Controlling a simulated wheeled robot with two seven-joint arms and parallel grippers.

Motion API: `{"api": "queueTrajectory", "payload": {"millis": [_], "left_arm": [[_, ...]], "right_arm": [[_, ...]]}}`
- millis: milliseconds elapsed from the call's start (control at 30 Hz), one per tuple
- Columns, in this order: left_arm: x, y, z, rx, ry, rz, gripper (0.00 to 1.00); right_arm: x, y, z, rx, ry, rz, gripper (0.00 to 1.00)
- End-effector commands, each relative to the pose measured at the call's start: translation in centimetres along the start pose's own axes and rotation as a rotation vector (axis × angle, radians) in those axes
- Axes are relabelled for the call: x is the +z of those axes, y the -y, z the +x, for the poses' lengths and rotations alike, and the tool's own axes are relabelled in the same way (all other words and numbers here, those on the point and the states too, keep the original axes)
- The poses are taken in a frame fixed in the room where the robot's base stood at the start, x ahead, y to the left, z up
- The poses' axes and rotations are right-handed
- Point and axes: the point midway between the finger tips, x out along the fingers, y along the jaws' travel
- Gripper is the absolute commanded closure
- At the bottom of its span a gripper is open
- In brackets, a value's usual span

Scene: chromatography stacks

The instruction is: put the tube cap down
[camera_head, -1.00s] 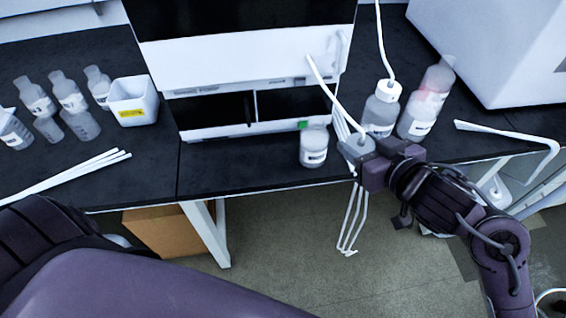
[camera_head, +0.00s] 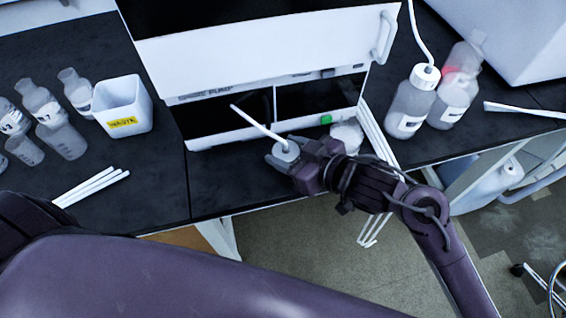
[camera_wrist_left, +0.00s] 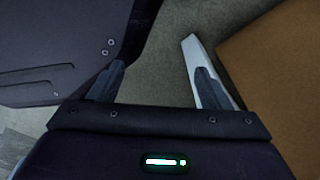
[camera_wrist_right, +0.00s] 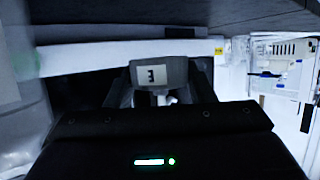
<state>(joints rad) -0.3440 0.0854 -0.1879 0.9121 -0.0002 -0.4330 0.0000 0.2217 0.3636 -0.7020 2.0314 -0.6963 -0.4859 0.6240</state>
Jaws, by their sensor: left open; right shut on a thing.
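In the right wrist view a grey piece with a dark mark (camera_wrist_right: 158,74) shows between the fingers of my right gripper (camera_wrist_right: 160,84). My left gripper (camera_wrist_left: 160,70) is open and empty, with floor behind it; the head view shows only my left arm.
A bottle (camera_head: 347,134) stands partly hidden behind my right gripper. A capped bottle with a tube (camera_head: 410,103) and another bottle (camera_head: 450,100) stand right. A white waste bin (camera_head: 124,103), several small bottles (camera_head: 62,135) and white rods (camera_head: 92,187) are left. Bench between rods and cap is clear.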

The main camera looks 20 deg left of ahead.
Motion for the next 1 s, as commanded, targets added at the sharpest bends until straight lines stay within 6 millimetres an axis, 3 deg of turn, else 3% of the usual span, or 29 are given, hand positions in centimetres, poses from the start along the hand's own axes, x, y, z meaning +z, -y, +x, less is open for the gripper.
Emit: {"api": "queueTrajectory", "payload": {"millis": [433, 800, 833, 1000], "left_arm": [[-2.0, 0.1, -0.1, -0.002, -0.011, -0.002, 0.29], [-2.2, 0.1, -0.2, -0.001, -0.009, -0.003, 0.29], [-2.2, 0.1, -0.2, -0.001, -0.008, -0.003, 0.29], [-2.2, 0.1, -0.2, -0.001, -0.007, -0.003, 0.29]], "right_arm": [[4.7, 0.0, 1.9, 0.001, 0.001, 0.001, 0.75], [5.0, 0.0, 2.1, 0.001, 0.000, -0.001, 0.75], [5.0, 0.0, 2.1, 0.001, 0.000, -0.002, 0.48], [5.0, 0.0, 2.0, 0.001, 0.000, -0.001, 0.29]]}}
